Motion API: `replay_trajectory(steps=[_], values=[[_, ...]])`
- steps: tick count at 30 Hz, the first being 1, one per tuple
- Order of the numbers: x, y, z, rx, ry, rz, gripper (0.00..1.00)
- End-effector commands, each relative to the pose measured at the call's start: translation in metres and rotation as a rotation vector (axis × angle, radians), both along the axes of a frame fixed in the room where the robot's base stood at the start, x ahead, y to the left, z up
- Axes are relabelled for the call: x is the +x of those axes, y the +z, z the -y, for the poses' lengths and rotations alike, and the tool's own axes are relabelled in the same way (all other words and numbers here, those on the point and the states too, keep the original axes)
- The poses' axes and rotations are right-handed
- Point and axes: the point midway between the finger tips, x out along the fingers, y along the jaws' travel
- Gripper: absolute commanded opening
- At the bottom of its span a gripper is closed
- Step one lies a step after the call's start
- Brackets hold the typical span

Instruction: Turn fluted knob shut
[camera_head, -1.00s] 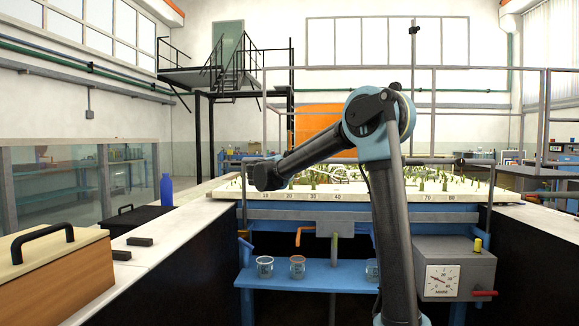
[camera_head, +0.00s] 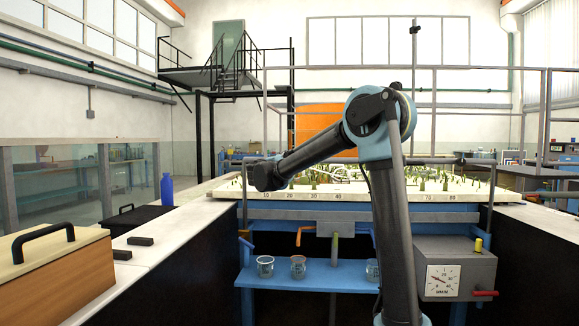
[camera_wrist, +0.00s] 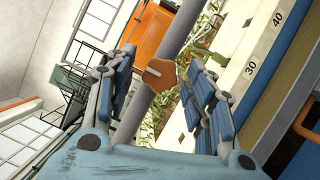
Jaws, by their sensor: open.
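My gripper (camera_wrist: 163,62) is open in the wrist view, with blue-padded fingers on the left and right. An orange-brown knob with a several-sided outline (camera_wrist: 160,74) shows between the fingers, in front of a grey rail (camera_wrist: 184,25). It looks like the fluted knob, but its flutes are not clear. I see no finger touching it, and I cannot tell its depth. In the head view my dark arm reaches left over the flume front, and I cannot make out the knob or the fingers there.
A blue shelf (camera_head: 330,275) holds glass beakers (camera_head: 265,266) below an orange lever (camera_head: 303,235). A grey gauge box (camera_head: 455,252) with a yellow knob (camera_head: 478,244) and red lever (camera_head: 484,293) is at right. The model bed (camera_head: 400,187) lies behind the arm. A wooden case (camera_head: 60,275) stands left.

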Motion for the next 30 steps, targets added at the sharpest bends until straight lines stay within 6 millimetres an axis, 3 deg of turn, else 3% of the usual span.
replay_trajectory(steps=[18,30], values=[[-0.09,-0.011,-0.041,0.001,0.004,-0.001,0.49],[-0.105,-0.013,-0.047,0.0,0.001,-0.001,0.49]])
